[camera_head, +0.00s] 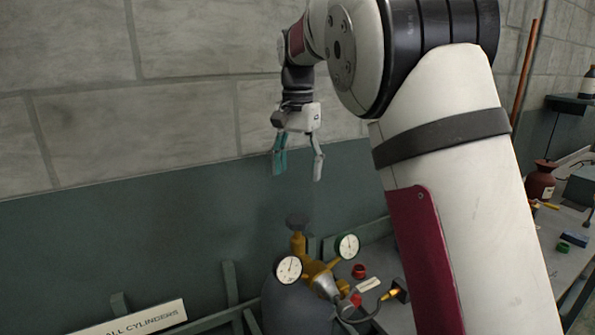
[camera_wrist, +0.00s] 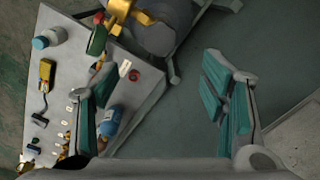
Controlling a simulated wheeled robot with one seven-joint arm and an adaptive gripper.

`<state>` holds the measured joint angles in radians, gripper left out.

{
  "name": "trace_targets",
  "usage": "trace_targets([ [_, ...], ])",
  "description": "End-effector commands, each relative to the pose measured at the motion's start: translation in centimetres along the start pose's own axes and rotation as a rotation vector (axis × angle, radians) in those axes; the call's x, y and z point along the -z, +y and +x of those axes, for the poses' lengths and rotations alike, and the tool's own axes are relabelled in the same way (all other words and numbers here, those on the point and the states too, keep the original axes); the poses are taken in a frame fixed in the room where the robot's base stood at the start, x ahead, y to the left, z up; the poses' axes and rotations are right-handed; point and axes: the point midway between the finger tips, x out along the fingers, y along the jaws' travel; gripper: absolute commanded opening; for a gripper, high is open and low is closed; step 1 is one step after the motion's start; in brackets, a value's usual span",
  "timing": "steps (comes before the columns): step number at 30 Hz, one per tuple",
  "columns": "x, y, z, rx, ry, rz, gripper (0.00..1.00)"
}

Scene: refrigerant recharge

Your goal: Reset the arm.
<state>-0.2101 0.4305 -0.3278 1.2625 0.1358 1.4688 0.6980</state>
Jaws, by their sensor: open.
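My gripper (camera_head: 299,165) hangs from my raised arm in front of the wall, with its fingers pointing down. Its teal-padded fingers are spread apart and hold nothing. In the head view it is above the gas cylinder (camera_head: 283,313), clear of the brass valve and its two round gauges. The wrist view shows both fingers of my gripper (camera_wrist: 165,100) wide apart, with the dark green floor or panel between them. The cylinder (camera_wrist: 160,35) with brass fittings is at the top of that view.
A workbench (camera_wrist: 75,25) with several small items lies at the left of the wrist view. A sign (camera_head: 135,318) about cylinders is at the lower left of the head view. A dark red bottle (camera_head: 540,180) stands at the right. Space around the gripper is free.

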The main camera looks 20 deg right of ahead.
Motion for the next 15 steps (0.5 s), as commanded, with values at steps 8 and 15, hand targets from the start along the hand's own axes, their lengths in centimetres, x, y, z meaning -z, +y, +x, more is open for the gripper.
trace_targets([
  [8, 0.0, 0.0, 0.0, 0.0, 0.0, 0.0, 0.66],
  [15, -2.0, 3.1, -2.1, 0.061, 0.017, -0.071, 0.66],
])
